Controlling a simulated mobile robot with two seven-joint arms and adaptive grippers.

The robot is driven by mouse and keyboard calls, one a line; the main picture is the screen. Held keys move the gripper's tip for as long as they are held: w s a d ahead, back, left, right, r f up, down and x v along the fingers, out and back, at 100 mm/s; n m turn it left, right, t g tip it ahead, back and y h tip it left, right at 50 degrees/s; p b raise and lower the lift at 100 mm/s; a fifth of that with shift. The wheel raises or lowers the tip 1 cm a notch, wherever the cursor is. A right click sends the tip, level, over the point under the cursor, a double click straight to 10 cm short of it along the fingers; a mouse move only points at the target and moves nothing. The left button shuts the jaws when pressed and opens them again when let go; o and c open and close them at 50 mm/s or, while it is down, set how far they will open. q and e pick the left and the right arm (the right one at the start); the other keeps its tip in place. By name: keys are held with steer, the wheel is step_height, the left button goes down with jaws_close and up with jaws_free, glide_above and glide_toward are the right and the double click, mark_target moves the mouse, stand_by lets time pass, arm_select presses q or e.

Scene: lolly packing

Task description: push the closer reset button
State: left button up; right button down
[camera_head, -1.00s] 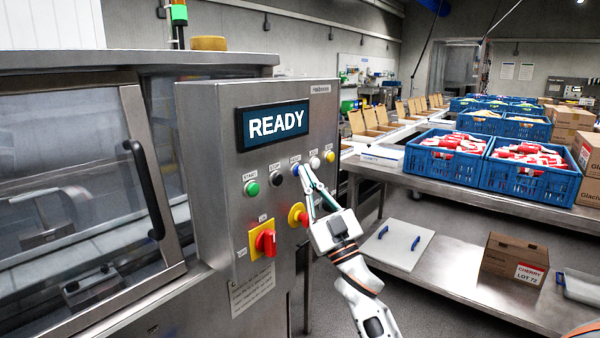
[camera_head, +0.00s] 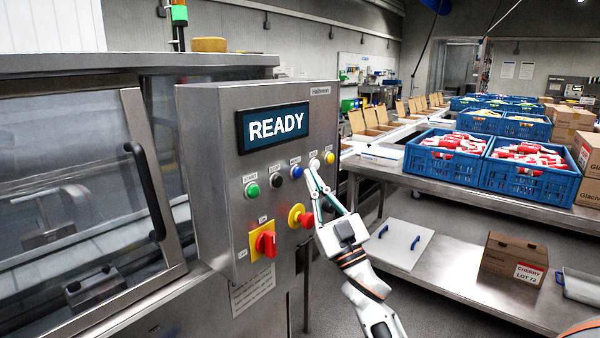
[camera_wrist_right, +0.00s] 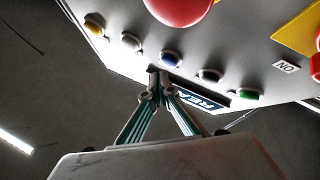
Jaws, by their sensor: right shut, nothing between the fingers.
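The grey steel control panel (camera_head: 215,130) carries a row of round buttons with labels too small to read surely. A blue button (camera_head: 297,172) is in the middle of the row, between a black button (camera_head: 276,180) and a white button (camera_head: 315,164). My right gripper (camera_head: 310,172) is shut and empty, its tips just right of the blue button and below the white one. In the right wrist view the tips (camera_wrist_right: 158,76) appear close to the blue button (camera_wrist_right: 171,58); contact cannot be told. My left gripper is not in view.
A green button (camera_head: 252,189) and a yellow button (camera_head: 329,157) end the row. Below are a red mushroom button (camera_head: 304,217) and a red rotary switch (camera_head: 265,242). The display (camera_head: 274,125) reads READY. A steel table (camera_head: 415,174) with blue crates stands to the right.

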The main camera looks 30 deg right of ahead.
steer(key=s, duration=0.1)
steer(key=s+d+p, duration=0.1)
steer(key=s, duration=0.1)
steer(key=s+d, duration=0.1)
steer(key=shift+s+p, duration=0.3)
steer(key=shift+s, duration=0.05)
stand_by(0.9)
